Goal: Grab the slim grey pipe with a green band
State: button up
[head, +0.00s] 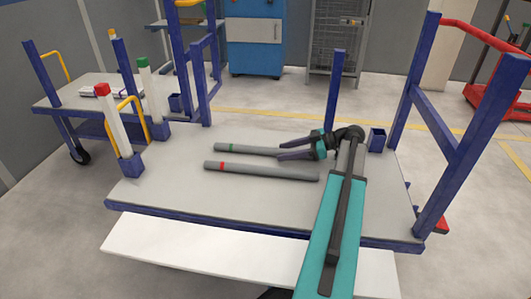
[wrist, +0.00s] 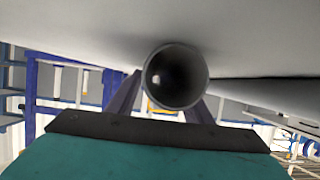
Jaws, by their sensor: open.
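The slim grey pipe with a green band (head: 250,150) lies flat on the grey table top, the band near its left end. My gripper (head: 281,150) is at the pipe's right end, with its two dark fingers open. In the wrist view the pipe's round open end (wrist: 177,88) faces the camera, and the fingers (wrist: 163,100) lie on either side of it. I cannot tell whether either finger touches the pipe. A pipe with a red band (head: 265,171) lies in front of it, roughly parallel and apart.
Blue posts stand at the table (head: 160,192) corners, and a blue end frame (head: 440,120) rises at the right. White posts with red (head: 110,115) and green (head: 147,85) tops stand in sockets at the left.

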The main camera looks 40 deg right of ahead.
grip_shut()
jog(key=shift+r, duration=0.1)
dwell(0.3)
jog(key=shift+r+p, duration=1.1)
jog(key=shift+r, duration=0.6)
jog(key=s+a+p, duration=0.1)
jog(key=s+a, duration=0.2)
jog(key=s+a+r+p, duration=0.1)
jog(key=s+a, duration=0.2)
jog(key=s+a+p, duration=0.1)
jog(key=s+a, duration=0.2)
jog(key=shift+s+a+r+p, duration=0.15)
jog(key=shift+s+a+p, duration=0.15)
jog(key=shift+s+p, duration=0.05)
jog(key=shift+s+a+r+p, duration=0.15)
jog(key=shift+s+a+p, duration=0.1)
jog(key=shift+p, duration=0.2)
jog(key=shift+s+a+p, duration=0.55)
jog(key=shift+s+p, duration=0.05)
jog(key=shift+p, duration=0.05)
